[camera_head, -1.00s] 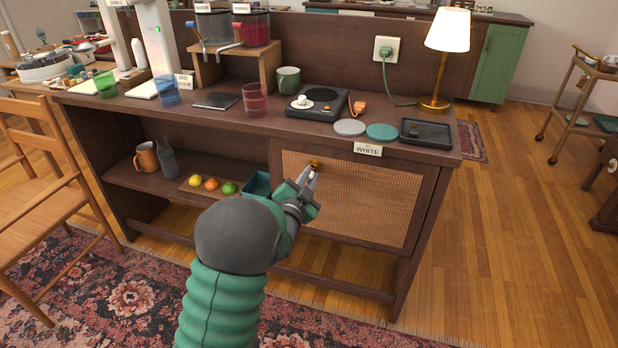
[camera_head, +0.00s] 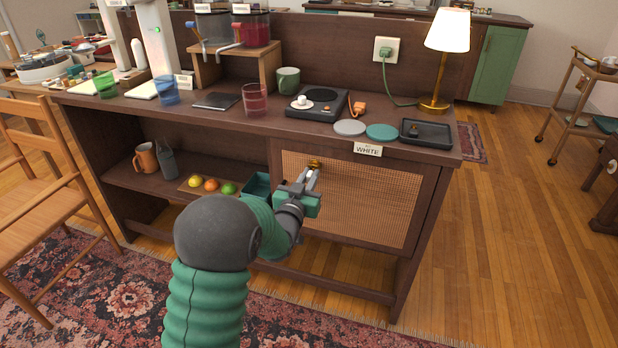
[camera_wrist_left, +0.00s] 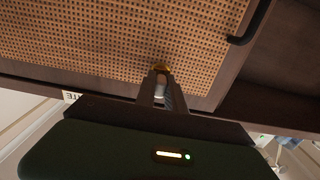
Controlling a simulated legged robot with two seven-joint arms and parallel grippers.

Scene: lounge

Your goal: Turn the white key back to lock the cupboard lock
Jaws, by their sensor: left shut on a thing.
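The cupboard door (camera_head: 365,200) has a woven cane panel and is closed. A small brass lock (camera_head: 314,163) sits near the top of the panel, left of its middle; it also shows in the wrist view (camera_wrist_left: 161,68). My left gripper (camera_head: 312,174) is at the lock, its fingers shut on the white key. In the wrist view, a pale bit of the key (camera_wrist_left: 160,88) shows between the fingertips, just in front of the lock. The rest of the key is hidden by the fingers. My right gripper is not in view.
A "WHITE" label (camera_head: 368,149) hangs above the door. The counter top (camera_head: 330,128) holds coasters, a black tray (camera_head: 426,133), a hot plate and glasses. Fruit and a teal bin (camera_head: 257,185) stand on the open shelf left of the door. A chair (camera_head: 40,200) stands at the left.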

